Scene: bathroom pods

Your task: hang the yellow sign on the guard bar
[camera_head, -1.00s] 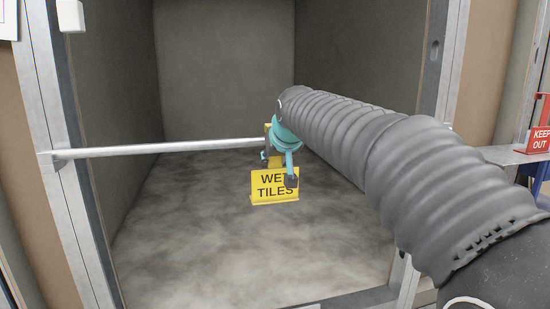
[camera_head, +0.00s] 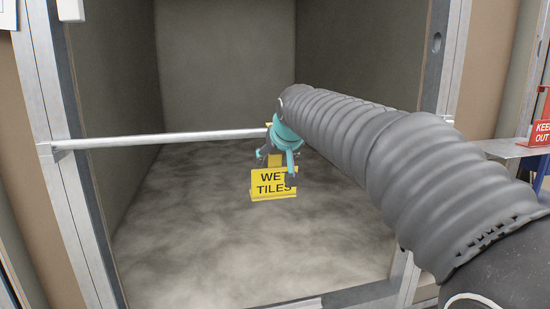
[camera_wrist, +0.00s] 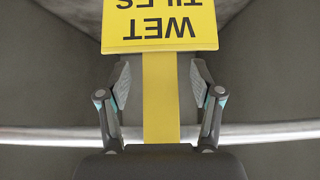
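The yellow sign (camera_head: 272,184), lettered "WET TILES", hangs upright below the line of the guard bar (camera_head: 160,139). Its yellow strap runs up behind my gripper (camera_head: 277,168), and a bit of yellow shows at bar height. In the wrist view the sign (camera_wrist: 160,40) appears upside down, and its strap (camera_wrist: 161,100) crosses in front of the bar (camera_wrist: 60,133). The fingers of my gripper (camera_wrist: 161,84) stand either side of the strap, with a gap on both sides. The strap's top end is hidden, so its hold on the bar cannot be seen fully.
The bar spans the front of an open pod between metal posts, the left one (camera_head: 70,170) in full view. My arm covers the bar's right part. A red "KEEP OUT" sign (camera_head: 541,133) stands on a shelf (camera_head: 505,149) at right. The pod floor is clear.

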